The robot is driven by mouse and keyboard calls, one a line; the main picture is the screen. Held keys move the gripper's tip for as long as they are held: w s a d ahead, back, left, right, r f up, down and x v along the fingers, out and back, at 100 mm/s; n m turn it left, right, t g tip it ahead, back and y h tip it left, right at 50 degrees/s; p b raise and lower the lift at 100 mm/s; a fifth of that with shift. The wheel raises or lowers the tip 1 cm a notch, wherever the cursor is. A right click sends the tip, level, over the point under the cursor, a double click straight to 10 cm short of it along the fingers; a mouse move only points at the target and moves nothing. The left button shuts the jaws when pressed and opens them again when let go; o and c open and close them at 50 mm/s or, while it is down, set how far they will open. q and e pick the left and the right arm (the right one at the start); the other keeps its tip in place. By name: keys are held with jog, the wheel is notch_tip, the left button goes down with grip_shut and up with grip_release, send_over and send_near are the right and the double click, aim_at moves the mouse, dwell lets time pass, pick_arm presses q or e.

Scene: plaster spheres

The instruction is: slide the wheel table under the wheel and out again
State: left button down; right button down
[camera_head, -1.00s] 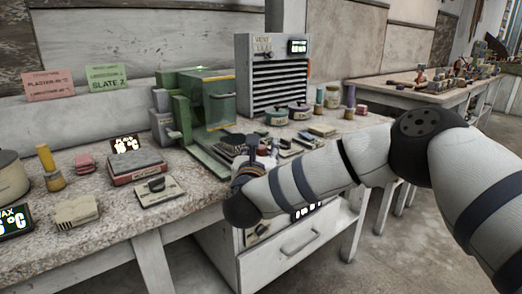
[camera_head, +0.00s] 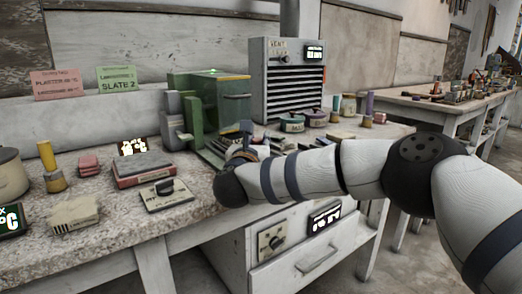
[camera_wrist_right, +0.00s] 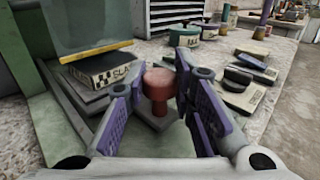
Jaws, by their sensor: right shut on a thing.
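The green machine (camera_head: 206,112) stands at the back of the bench, with a clear guard (camera_wrist_right: 85,25) over its working area. In the right wrist view, a flat plate (camera_wrist_right: 80,92) that looks like the wheel table lies partly below the guard. A block labelled "SLA" (camera_wrist_right: 104,70) rests on it. A red knob (camera_wrist_right: 159,84) rises at its near side. My right gripper (camera_wrist_right: 160,76) is shut on the red knob, with purple fingers on both sides. The right gripper (camera_head: 243,150) also shows in the head view beside the machine. The wheel itself is hidden. My left gripper is out of view.
A vent box (camera_head: 290,76) stands behind, right of the machine. Several jars (camera_head: 315,116) and small flat pieces (camera_wrist_right: 250,80) lie to the right. A switch plate (camera_head: 166,194) and a stacked block (camera_head: 142,169) lie left of my arm. A drawer (camera_head: 315,258) is below.

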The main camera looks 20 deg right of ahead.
jog(key=c, duration=1.3)
grip_release()
jog(key=shift+c, duration=0.2)
jog(key=v, duration=1.2)
